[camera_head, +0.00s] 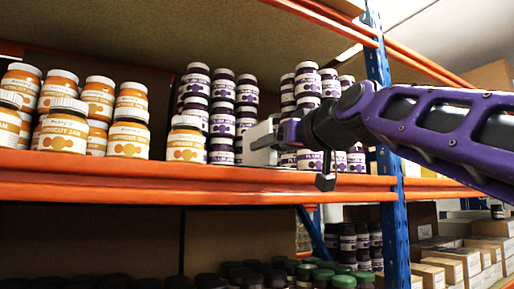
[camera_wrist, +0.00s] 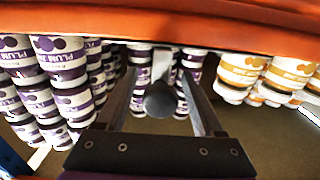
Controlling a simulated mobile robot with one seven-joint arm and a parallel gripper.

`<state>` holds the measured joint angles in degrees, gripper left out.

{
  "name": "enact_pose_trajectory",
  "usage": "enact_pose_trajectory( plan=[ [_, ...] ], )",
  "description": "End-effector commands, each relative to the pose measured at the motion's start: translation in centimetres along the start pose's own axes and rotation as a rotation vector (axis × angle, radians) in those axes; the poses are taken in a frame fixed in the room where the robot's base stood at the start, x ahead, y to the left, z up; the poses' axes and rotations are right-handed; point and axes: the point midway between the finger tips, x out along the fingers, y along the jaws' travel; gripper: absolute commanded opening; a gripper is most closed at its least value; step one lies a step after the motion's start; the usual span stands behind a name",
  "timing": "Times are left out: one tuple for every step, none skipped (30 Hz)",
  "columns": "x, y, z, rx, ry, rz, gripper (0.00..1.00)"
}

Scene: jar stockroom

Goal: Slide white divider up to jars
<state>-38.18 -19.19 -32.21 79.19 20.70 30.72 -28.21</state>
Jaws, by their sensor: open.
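The white divider (camera_head: 261,143) stands upright on the shelf in a gap between two groups of purple-labelled plum jam jars. Plum jars (camera_head: 221,110) are on its left and more plum jars (camera_head: 307,85) on its right, partly behind my arm. My gripper (camera_head: 283,137) is at the divider, reaching in from the right. In the wrist view, which looks upside down, my gripper (camera_wrist: 158,82) is open, and the white divider (camera_wrist: 162,62) shows between its fingers with plum jars behind. Whether a finger touches the divider cannot be told.
Orange-labelled apricot jam jars (camera_head: 64,125) fill the left of the shelf. An orange beam (camera_head: 150,180) runs along its front edge, and a blue upright (camera_head: 388,150) stands on the right. Cartons (camera_head: 455,262) and dark-lidded jars (camera_head: 300,268) are below.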

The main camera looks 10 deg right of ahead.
Motion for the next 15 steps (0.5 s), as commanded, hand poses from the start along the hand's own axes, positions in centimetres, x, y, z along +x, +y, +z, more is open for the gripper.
enact_pose_trajectory(
  plan=[
    [0.22, -0.05, -0.02, 0.000, 0.000, -0.001, 0.69],
    [0.28, -0.05, -0.02, 0.000, 0.000, -0.001, 0.69],
    [0.33, -0.04, -0.01, -0.001, 0.001, 0.000, 0.69],
    [0.35, -0.04, -0.01, -0.001, 0.001, 0.000, 0.69],
    [0.35, -0.03, -0.01, -0.001, 0.001, 0.000, 0.69],
    [0.35, -0.03, 0.00, -0.001, 0.000, 0.000, 0.69],
    [0.34, -0.02, 0.00, -0.001, 0.000, 0.000, 0.69],
    [0.33, -0.02, 0.00, -0.001, 0.000, 0.000, 0.69],
    [0.33, -0.02, 0.00, -0.001, 0.000, 0.000, 0.69],
    [0.33, -0.02, 0.01, -0.001, 0.000, 0.000, 0.66],
    [0.32, -0.02, 0.01, -0.001, 0.000, 0.000, 0.60],
    [0.32, -0.02, 0.01, -0.001, 0.000, 0.000, 0.53],
    [0.32, -0.02, 0.01, -0.001, 0.000, 0.000, 0.48],
    [0.32, -0.02, 0.01, -0.001, 0.000, 0.000, 0.42],
    [0.31, -0.02, 0.01, -0.001, 0.000, 0.000, 0.35]
  ],
)
